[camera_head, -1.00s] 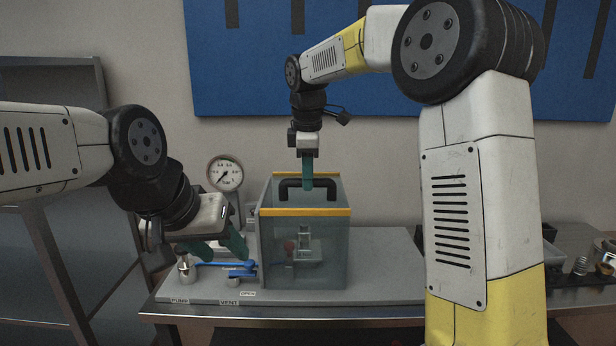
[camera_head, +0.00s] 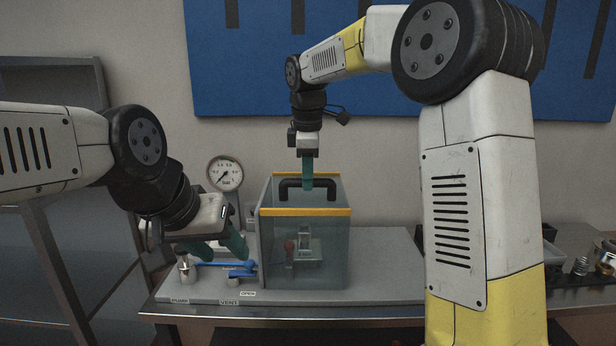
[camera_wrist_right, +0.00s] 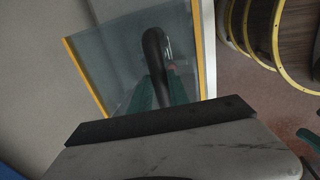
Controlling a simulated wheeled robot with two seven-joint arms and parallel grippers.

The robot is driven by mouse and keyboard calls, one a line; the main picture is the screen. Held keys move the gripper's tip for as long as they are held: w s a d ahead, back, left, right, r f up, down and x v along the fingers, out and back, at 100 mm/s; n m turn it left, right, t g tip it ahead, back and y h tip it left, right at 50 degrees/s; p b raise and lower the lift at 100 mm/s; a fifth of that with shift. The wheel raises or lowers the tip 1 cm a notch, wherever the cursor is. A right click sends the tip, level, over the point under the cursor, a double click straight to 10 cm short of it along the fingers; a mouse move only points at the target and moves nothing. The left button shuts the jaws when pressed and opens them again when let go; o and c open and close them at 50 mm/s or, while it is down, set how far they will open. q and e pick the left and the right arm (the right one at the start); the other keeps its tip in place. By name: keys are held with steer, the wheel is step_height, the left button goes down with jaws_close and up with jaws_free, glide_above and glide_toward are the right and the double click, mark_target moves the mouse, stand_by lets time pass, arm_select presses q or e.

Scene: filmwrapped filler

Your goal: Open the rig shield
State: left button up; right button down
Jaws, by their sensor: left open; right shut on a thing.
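The rig shield (camera_head: 331,255) is a clear box with orange-yellow edges and a black handle (camera_head: 290,186) on top. It stands on the grey rig base over a small device with a red knob. My right gripper (camera_head: 307,186) reaches down from above, its green fingers shut on the black handle. In the right wrist view the handle (camera_wrist_right: 154,50) lies between the green fingers (camera_wrist_right: 160,88). My left gripper (camera_head: 222,250) is open, left of the shield, above the blue levers (camera_head: 225,265) and a small metal fitting (camera_head: 184,267). It appears to hold nothing.
A round gauge (camera_head: 225,174) stands behind, left of the shield. The base (camera_head: 385,265) is clear right of the shield. Labels reading PUMP, VENT and OPEN sit near its front left. Metal parts (camera_head: 581,265) lie on the bench at far right.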

stand_by(0.4)
steer(key=d, duration=2.3)
steer(key=shift+a, duration=0.1)
steer(key=c, duration=1.3)
jaws_free()
steer(key=shift+o, duration=0.2)
step_height(320, 180, up, 8)
steer(key=s, duration=0.1)
steer(key=shift+s+f, duration=0.15)
steer(key=shift+s, duration=0.1)
